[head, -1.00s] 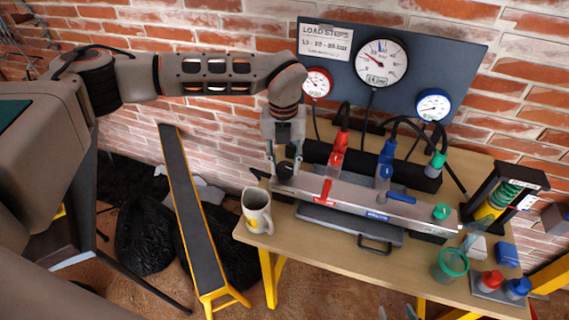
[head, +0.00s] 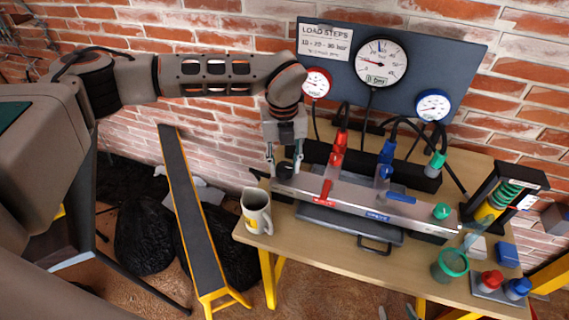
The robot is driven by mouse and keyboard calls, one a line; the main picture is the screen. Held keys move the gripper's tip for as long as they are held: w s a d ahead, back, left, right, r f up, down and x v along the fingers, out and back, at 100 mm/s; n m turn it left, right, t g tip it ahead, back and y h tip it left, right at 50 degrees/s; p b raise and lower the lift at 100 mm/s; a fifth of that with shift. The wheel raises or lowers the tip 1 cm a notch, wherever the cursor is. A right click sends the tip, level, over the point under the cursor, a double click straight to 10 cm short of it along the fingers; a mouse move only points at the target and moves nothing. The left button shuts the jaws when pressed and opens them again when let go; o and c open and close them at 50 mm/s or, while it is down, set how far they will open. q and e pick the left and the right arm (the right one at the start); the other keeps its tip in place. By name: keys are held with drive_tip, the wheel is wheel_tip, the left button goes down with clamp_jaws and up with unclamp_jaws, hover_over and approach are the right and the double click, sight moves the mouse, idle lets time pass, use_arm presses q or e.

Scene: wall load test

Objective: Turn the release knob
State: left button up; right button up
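The black release knob (head: 285,171) sits at the left end of the grey metal bar unit (head: 345,197) on the bench. My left gripper (head: 284,160) points down from above at this knob. Its two fingers stand apart, one on each side of the knob, with gaps showing between fingers and knob; it looks open. My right gripper is not in view.
A mug (head: 257,211) stands on the bench's front left corner, close to the knob. Red lever (head: 325,188) and blue lever (head: 402,198) lie along the bar. A green cup (head: 449,265) stands front right. A brick wall rises behind.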

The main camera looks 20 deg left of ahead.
sight(284, 168)
use_arm(q)
drive_tip(key=shift+o, duration=1)
drive_tip(key=shift+r, duration=0.1)
wheel_tip(284, 168, up, 12)
